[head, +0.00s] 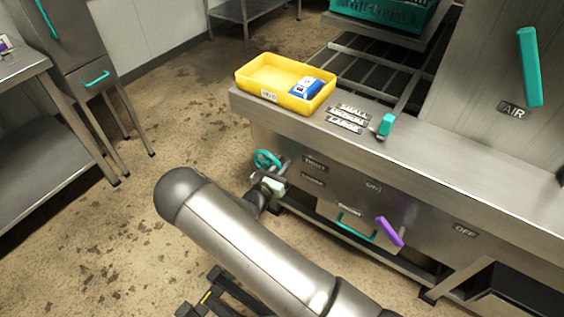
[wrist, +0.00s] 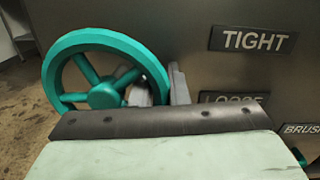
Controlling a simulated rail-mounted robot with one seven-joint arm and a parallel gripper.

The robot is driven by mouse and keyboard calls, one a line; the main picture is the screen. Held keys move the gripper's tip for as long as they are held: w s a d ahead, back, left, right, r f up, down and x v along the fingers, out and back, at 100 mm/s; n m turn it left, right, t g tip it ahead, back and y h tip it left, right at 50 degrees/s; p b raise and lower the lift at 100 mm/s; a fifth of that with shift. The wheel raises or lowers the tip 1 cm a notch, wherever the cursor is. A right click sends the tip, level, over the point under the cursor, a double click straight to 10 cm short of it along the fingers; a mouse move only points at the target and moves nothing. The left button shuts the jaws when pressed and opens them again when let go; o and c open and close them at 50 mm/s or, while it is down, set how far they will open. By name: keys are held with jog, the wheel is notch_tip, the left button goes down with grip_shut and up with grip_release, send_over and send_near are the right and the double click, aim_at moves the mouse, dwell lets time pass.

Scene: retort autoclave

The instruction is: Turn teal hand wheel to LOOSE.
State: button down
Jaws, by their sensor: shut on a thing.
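The teal hand wheel (head: 266,159) is on the front face of the steel counter, at its left end. In the wrist view the wheel (wrist: 104,92) fills the left side, with spokes and a round hub. My gripper (head: 268,181) is at the wheel's lower right, shut on its rim; the grip itself is mostly hidden by the gripper body. In the wrist view a finger shows behind the rim. A TIGHT label (wrist: 253,39) is at the upper right of the wheel. The LOOSE label (wrist: 234,98) below it is partly covered by my gripper.
A purple lever (head: 390,232) and a teal drawer handle (head: 355,228) sit right of the wheel on the same face. A yellow tray (head: 262,92) holding a blue-and-white box (head: 306,87) stands on the counter above. Open floor lies to the left.

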aim_at(256, 155)
jog(key=r+n+p, duration=0.1)
jog(key=n, duration=0.1)
jog(key=r+n+p, duration=0.1)
jog(key=n+p, duration=0.1)
jog(key=n, duration=0.1)
jog(key=a+r+n+p, duration=0.1)
jog(key=n, duration=0.1)
jog(key=shift+w+n+p, duration=0.3)
jog(key=shift+p, duration=0.05)
jog(key=w+a+n, duration=0.1)
jog(key=a+n, duration=0.1)
jog(key=n, duration=0.4)
jog(key=w+a+n+g, duration=0.1)
jog(key=w+n, duration=0.1)
jog(key=n, duration=0.5)
jog(key=w+a+n+p, duration=0.1)
jog(key=a+n, duration=0.1)
jog(key=n, duration=0.4)
jog(key=shift+w+a+f, duration=0.25)
jog(key=shift+a+f, duration=0.05)
jog(key=shift+a, duration=0.05)
jog(key=shift+n, duration=0.4)
jog(key=c, duration=1.7)
grip_release()
jog(key=v, duration=1.7)
jog(key=shift+a+r, duration=0.2)
jog(key=shift+r, duration=0.15)
